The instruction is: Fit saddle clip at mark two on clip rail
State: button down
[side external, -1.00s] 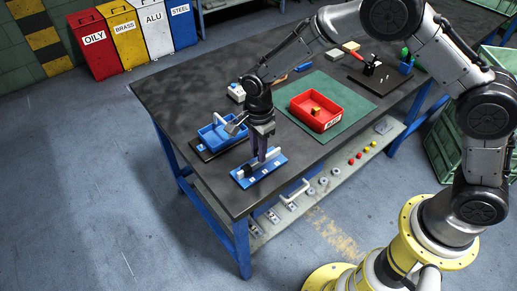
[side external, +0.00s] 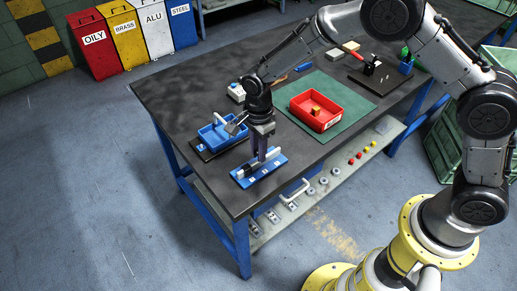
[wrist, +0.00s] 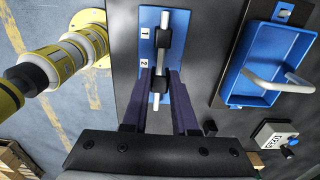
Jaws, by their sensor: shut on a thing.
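The clip rail is a pale bar (wrist: 157,104) on a blue base plate (side external: 243,182), near the table's front left corner. In the wrist view the plate (wrist: 151,18) carries marks 1 and 2 along its left edge. My gripper (side external: 261,157) points down over the plate. In the wrist view its purple fingers (wrist: 160,78) are shut on a dark saddle clip (wrist: 160,86), level with or slightly below mark 2. Another dark piece (wrist: 163,39) is on the bar beside mark 1. I cannot tell whether the held clip is seated or just above the rail.
A blue tray (side external: 207,131) with a grey handle-like part stands close beside the plate. A red bin (side external: 296,112) sits on a green mat (side external: 345,88). A small box with a blue button (wrist: 270,138) is nearby. The table's front edge runs close to the plate.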

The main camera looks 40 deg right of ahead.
jog(key=shift+f, duration=1.65)
jog(key=c, duration=0.6)
grip_release()
notch_tip(320, 180, up, 14)
jog(key=shift+f, duration=0.1)
